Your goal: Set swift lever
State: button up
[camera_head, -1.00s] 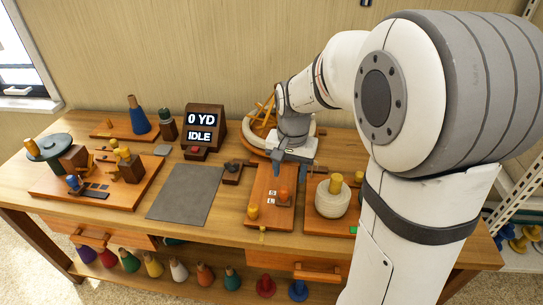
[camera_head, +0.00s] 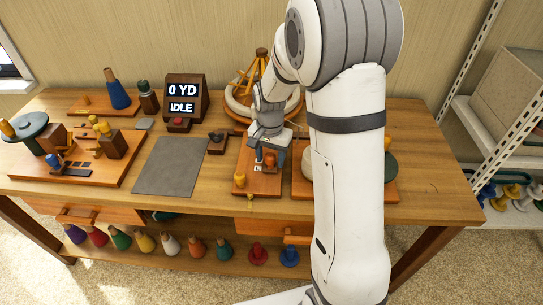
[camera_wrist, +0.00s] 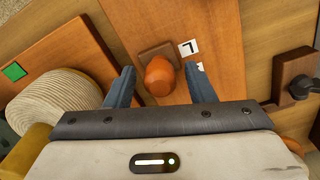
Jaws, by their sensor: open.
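The lever has a rounded orange knob (camera_wrist: 160,75) on a dark square base, set in an orange-brown wooden board (camera_head: 262,188). In the wrist view the knob shows between my two blue-grey fingers. A white label marked L (camera_wrist: 188,47) lies beside it, and a second label is mostly hidden by a finger. In the head view my gripper (camera_head: 269,155) is over the back part of this board, and the knob (camera_head: 270,160) shows between the fingers. My gripper is open, with gaps visible on both sides of the knob.
A cream yarn roll (camera_wrist: 55,105) lies left in the wrist view, and a dark knobbed block (camera_wrist: 297,78) stands right. The display (camera_head: 183,97) reads 0 YD and IDLE. A grey mat (camera_head: 170,165) lies clear on the table. A ring-shaped swift (camera_head: 240,100) stands behind.

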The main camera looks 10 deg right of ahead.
jog(key=shift+c, duration=0.4)
grip_shut()
